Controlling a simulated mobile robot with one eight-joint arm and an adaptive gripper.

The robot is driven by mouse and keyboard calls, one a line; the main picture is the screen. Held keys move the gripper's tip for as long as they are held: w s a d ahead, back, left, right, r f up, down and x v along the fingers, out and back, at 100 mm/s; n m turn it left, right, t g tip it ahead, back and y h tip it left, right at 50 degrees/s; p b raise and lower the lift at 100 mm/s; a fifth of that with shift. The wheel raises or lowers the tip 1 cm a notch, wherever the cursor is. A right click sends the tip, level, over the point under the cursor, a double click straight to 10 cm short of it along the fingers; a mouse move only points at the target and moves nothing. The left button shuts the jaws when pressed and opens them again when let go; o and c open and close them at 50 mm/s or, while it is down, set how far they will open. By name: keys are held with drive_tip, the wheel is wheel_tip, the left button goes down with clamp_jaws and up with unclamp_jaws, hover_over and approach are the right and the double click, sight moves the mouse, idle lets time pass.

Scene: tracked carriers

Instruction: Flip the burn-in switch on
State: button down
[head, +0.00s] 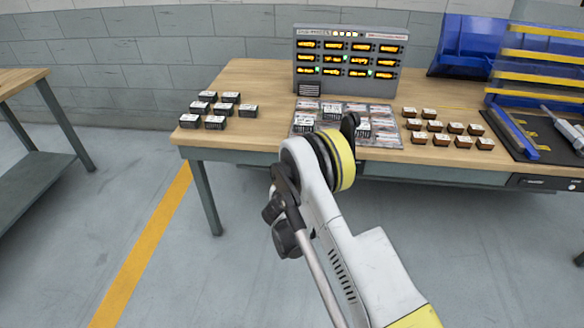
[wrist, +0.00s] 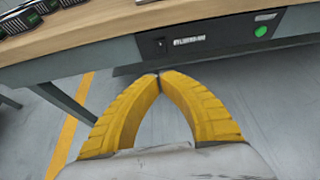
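In the wrist view a small dark switch (wrist: 160,43) sits on the grey panel under the bench's front edge, left of a white label (wrist: 189,40) whose text is too blurred to read surely. Which way the switch is set is too small to tell. My gripper (wrist: 160,76) has yellow fingers with their tips together and nothing between them. The tips show just below the switch, apart from it as far as I can tell. In the head view my arm hides the gripper and the switch.
A round green light or button (wrist: 262,31) is on the panel's right. On the wooden bench (head: 255,75) stand a grey rack with lit orange displays (head: 348,62), dark modules (head: 215,122), brown modules (head: 448,128) and blue bins (head: 470,45). Open floor (head: 180,290) lies in front.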

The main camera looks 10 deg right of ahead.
drive_tip(key=shift+w, duration=0.15)
drive_tip(key=r+b+x, duration=0.2)
drive_tip(key=b+x, duration=0.3)
drive_tip(key=x, duration=0.8)
drive_tip(key=shift+w+d, duration=0.25)
drive_tip(key=shift+w, duration=0.25)
